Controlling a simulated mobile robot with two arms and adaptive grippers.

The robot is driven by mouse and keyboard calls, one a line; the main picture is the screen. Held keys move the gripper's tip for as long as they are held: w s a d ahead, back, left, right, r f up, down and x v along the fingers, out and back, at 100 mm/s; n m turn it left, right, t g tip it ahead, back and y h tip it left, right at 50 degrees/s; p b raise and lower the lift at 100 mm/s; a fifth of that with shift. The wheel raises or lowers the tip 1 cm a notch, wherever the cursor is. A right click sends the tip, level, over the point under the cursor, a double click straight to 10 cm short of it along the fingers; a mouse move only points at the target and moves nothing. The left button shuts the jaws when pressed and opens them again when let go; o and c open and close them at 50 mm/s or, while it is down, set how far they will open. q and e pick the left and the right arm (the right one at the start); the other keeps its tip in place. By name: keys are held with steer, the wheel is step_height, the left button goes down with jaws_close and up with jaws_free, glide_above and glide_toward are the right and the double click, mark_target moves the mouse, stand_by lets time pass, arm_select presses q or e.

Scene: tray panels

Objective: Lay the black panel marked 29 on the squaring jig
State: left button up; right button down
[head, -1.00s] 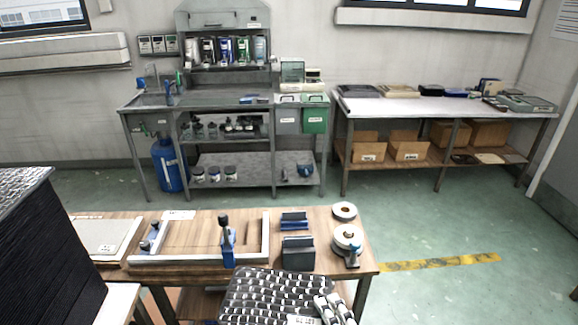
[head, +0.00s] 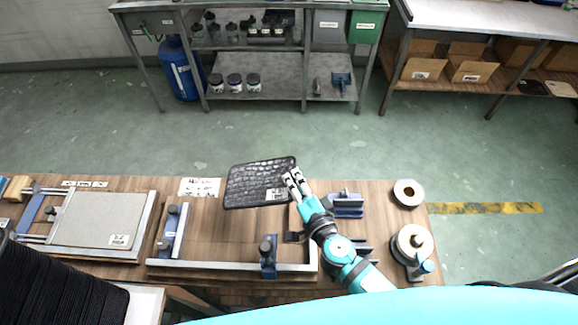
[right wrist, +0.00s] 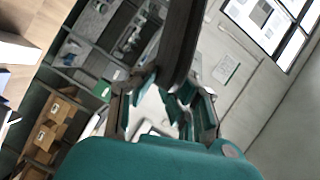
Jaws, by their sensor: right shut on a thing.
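The black panel (head: 250,180), with a bumpy scale-like surface and a small white label too small to read, is held by its right edge. My right gripper (head: 291,180) is shut on it. In the right wrist view the panel shows edge-on as a dark strip (right wrist: 182,45) between the fingers (right wrist: 165,92). The panel appears raised over the back edge of the bench. The squaring jig (head: 225,267), a wooden base with metal rails and blue clamps, lies in front of it, bare inside. My left gripper is not in view.
Left of the jig, a light grey panel (head: 100,220) lies in another metal-railed fixture. Right of the jig are a blue holder (head: 347,206), a tape roll (head: 408,193) and a larger reel (head: 412,242). A dark textured stack (head: 60,285) stands at lower left.

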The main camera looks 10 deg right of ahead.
steer(key=shift+w+a+f, duration=0.2)
steer(key=shift+w+a, duration=0.15)
steer(key=shift+a, duration=0.2)
steer(key=shift+s+a+f+n+y, duration=0.1)
steer(key=shift+f+n+y, duration=0.15)
steer(key=shift+n+y, duration=0.05)
step_height(320, 180, down, 5)
steer(key=b, duration=0.6)
steer(key=shift+s+f+b, duration=0.1)
steer(key=shift+f+b, duration=0.55)
steer(key=shift+b, duration=0.25)
steer(key=shift+s, duration=0.35)
steer(key=shift+s+a+f+b, duration=0.1)
steer(key=shift+s+a+b, duration=0.1)
steer(key=shift+s, duration=0.75)
steer(key=shift+s+a+f+b, duration=0.1)
steer(key=shift+s+a, duration=0.1)
steer(key=shift+s, duration=0.75)
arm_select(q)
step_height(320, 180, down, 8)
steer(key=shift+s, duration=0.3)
arm_select(e)
steer(key=shift+s+a+f, duration=0.1)
steer(key=shift+s, duration=0.2)
